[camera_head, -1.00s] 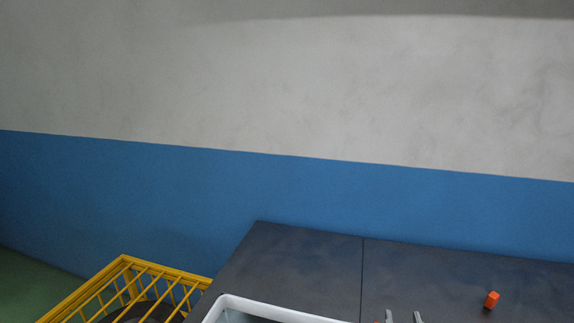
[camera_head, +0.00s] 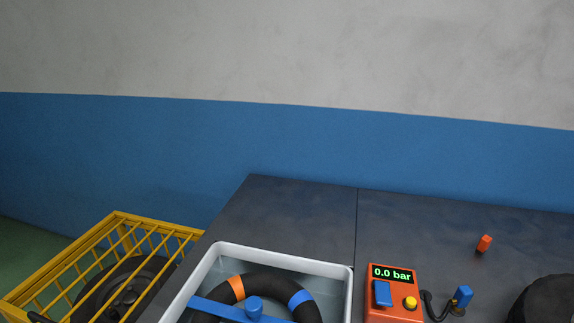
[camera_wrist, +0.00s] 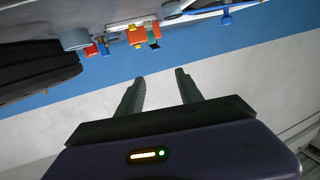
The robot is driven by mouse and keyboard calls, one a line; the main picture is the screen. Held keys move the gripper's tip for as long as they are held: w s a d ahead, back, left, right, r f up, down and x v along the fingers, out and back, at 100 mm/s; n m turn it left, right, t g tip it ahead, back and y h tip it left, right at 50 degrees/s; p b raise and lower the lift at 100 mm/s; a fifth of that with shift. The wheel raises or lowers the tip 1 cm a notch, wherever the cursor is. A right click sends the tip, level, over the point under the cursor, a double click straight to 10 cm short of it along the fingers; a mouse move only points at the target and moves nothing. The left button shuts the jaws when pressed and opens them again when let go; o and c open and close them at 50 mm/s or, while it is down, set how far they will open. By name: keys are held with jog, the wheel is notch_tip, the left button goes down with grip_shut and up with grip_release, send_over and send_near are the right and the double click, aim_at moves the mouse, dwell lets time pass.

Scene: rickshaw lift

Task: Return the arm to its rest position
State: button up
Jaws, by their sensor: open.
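My gripper (camera_wrist: 160,82) shows in the wrist view with its two fingers apart and nothing between them. The wrist view appears tilted or upside down, with the wall behind the fingers and the bench items along the top edge. My gripper is out of the head view. No held object is visible.
A dark bench (camera_head: 300,210) stands against the blue and grey wall. On it are a white tub (camera_head: 351,290) holding a black ring with orange and blue bands (camera_head: 270,283), an orange gauge box (camera_head: 393,310) reading 0.0 bar, and a small orange piece (camera_head: 484,243). A yellow cage (camera_head: 150,228) is at left.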

jog(key=s+f+g+b, duration=0.1)
jog(key=s+f+g, duration=0.1)
jog(key=s, duration=0.4)
jog(key=shift+f, duration=0.9)
